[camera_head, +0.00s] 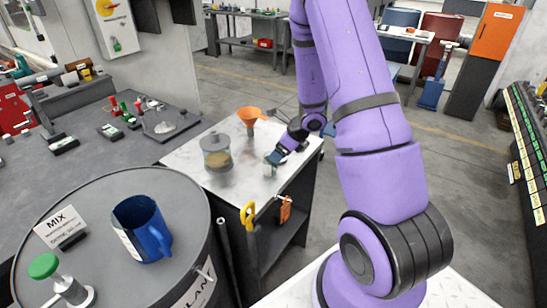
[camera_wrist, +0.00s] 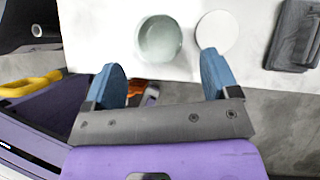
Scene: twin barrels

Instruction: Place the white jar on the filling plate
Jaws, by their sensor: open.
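In the wrist view, a pale, round, open-topped vessel that looks like the white jar (camera_wrist: 160,40) stands on the white tabletop, seen from above. My gripper (camera_wrist: 160,76) is open and empty, with its two blue fingers apart and the jar ahead of the gap between them. A flat white disc (camera_wrist: 216,32) lies close to the right of the jar; I cannot tell whether it is the filling plate. In the head view my gripper (camera_head: 276,157) is low over the small table, and the jar is not clearly visible there.
The small white-topped table (camera_head: 190,155) holds a glass canister (camera_head: 216,152) and an orange funnel (camera_head: 250,115). A dark ridged object (camera_wrist: 293,35) lies right of the disc. A barrel (camera_head: 110,200) with a blue mug (camera_head: 142,230) stands at front left. Yellow (camera_head: 247,215) and orange items hang at the table's front edge.

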